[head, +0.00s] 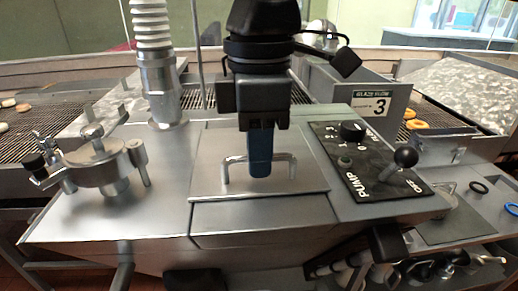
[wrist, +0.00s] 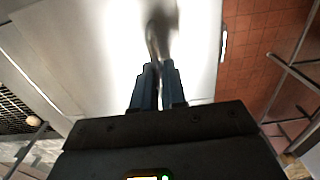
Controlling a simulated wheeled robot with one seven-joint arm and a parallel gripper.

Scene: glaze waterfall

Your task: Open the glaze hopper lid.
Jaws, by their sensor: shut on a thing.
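The glaze hopper lid (head: 210,178) is a flat grey metal panel in the middle of the machine top. It lies flat, level with the metal around it. Its handle (head: 288,160) is a metal bar bent like a bridge. My gripper (head: 260,170) points down from above and is shut on the middle of this handle. In the wrist view the handle (wrist: 157,38) runs up from between the blue fingers of my gripper (wrist: 158,80).
Right of the lid is a black pump panel (head: 345,180) with a ball-topped lever (head: 405,158). A ribbed hose fitting (head: 160,85) stands at the left back, with a round clamped metal cap (head: 98,165) further left.

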